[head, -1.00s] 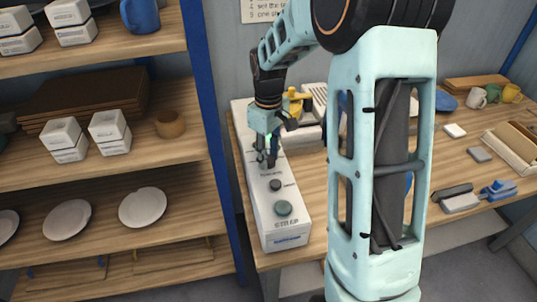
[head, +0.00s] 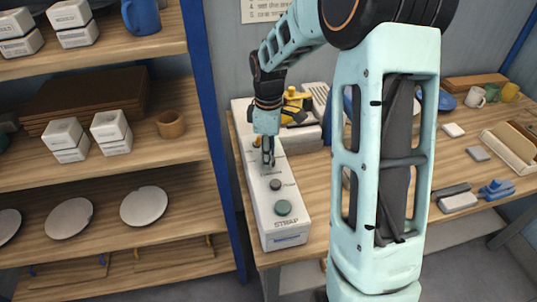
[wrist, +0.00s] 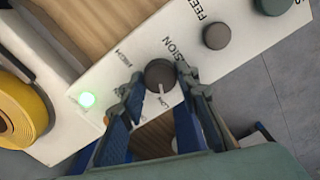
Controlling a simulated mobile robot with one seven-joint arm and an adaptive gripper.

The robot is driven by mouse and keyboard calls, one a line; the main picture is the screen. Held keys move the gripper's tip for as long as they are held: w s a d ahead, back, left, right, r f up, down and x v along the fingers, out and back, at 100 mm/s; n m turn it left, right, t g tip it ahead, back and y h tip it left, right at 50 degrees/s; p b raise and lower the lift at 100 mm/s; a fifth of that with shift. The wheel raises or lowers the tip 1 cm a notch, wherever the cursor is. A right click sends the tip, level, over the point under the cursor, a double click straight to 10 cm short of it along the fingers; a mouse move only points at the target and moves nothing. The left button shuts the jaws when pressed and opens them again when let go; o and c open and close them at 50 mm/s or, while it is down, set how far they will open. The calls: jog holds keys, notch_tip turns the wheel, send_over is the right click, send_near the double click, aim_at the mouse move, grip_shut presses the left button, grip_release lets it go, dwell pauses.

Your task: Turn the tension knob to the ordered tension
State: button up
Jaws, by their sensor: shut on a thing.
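The tension knob (wrist: 158,73) is a dark round knob on a white panel marked STRAP (head: 286,226). In the wrist view its pale pointer line faces down the picture, near the small LOW label. A label that looks like MEDIUM is to its left. My gripper (wrist: 160,84) has one finger on each side of the knob and is shut on it. In the head view my gripper (head: 268,157) points down onto the panel's middle and hides the knob. The ordered tension is not readable in these frames.
A feed knob (wrist: 216,35) and a larger green-grey button (head: 283,207) are on the same panel. A green light (wrist: 87,99) glows near the panel's edge. A yellow part (head: 296,100) stands behind my gripper. A shelf with plates (head: 143,205) is left.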

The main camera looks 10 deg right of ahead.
jog(key=shift+r, duration=0.1)
jog(key=o, duration=1.2)
jog(key=shift+c, duration=0.2)
notch_tip(320, 180, up, 12)
